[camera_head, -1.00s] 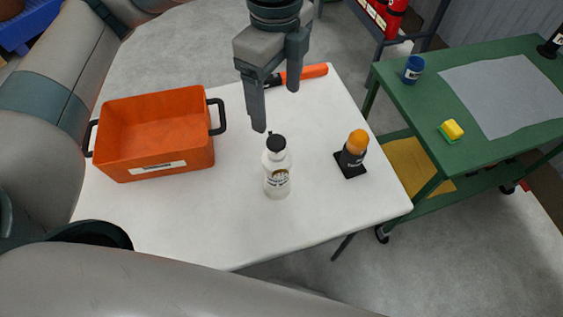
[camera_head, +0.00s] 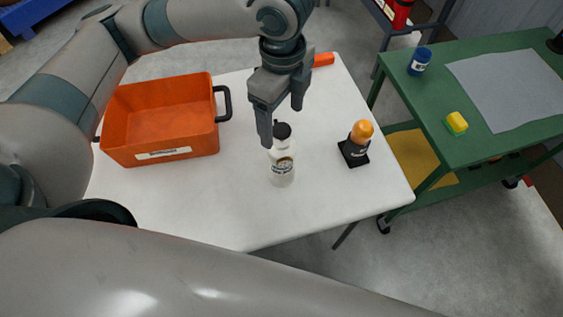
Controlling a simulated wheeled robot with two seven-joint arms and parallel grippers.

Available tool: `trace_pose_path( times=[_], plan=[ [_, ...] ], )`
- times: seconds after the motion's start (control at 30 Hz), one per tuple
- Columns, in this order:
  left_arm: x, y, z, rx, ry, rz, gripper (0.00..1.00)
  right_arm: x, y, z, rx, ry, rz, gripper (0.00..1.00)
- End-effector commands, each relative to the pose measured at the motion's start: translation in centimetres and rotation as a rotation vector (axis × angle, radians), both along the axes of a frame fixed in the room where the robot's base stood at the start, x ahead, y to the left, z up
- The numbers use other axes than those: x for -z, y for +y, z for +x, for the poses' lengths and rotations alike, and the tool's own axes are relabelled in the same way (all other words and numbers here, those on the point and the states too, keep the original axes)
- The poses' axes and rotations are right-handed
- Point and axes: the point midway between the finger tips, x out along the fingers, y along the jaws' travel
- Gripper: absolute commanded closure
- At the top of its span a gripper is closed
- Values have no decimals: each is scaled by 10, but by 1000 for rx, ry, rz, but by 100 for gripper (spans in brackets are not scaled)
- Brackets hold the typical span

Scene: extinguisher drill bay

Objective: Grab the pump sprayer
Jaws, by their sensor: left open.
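A white bottle (camera_head: 282,170) with a black top and a small label stands upright on the white table; I take it for the pump sprayer. My left gripper (camera_head: 281,122) points down at the bottle's top from behind and above. It is open and empty. Its longer-looking finger overlaps the left edge of the bottle's top in the picture; I cannot tell whether they touch. My right gripper is not in view.
On the white table (camera_head: 225,215), an orange bin (camera_head: 163,145) with black handles stands left, and an orange-topped dark item (camera_head: 358,140) on a black base stands right. An orange object (camera_head: 323,60) lies behind the gripper. A green cart (camera_head: 480,150) stands at right.

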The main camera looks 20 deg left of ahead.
Motion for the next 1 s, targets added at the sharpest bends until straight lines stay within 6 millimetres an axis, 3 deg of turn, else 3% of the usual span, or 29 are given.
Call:
trace_pose_path(
  times=[0.2, 0.43, 0.73, 1.0],
  plan=[
    [28, 0, 0, -1, 1, 0, 24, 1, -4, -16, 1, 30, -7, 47],
    [33, 0, 0, 0, -1, -1, 24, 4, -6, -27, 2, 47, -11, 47],
    [36, 0, 0, 0, 0, 0, 24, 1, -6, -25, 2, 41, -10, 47],
    [65, 4, -3, -1, 3, 1, 24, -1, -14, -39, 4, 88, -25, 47]
  ],
)
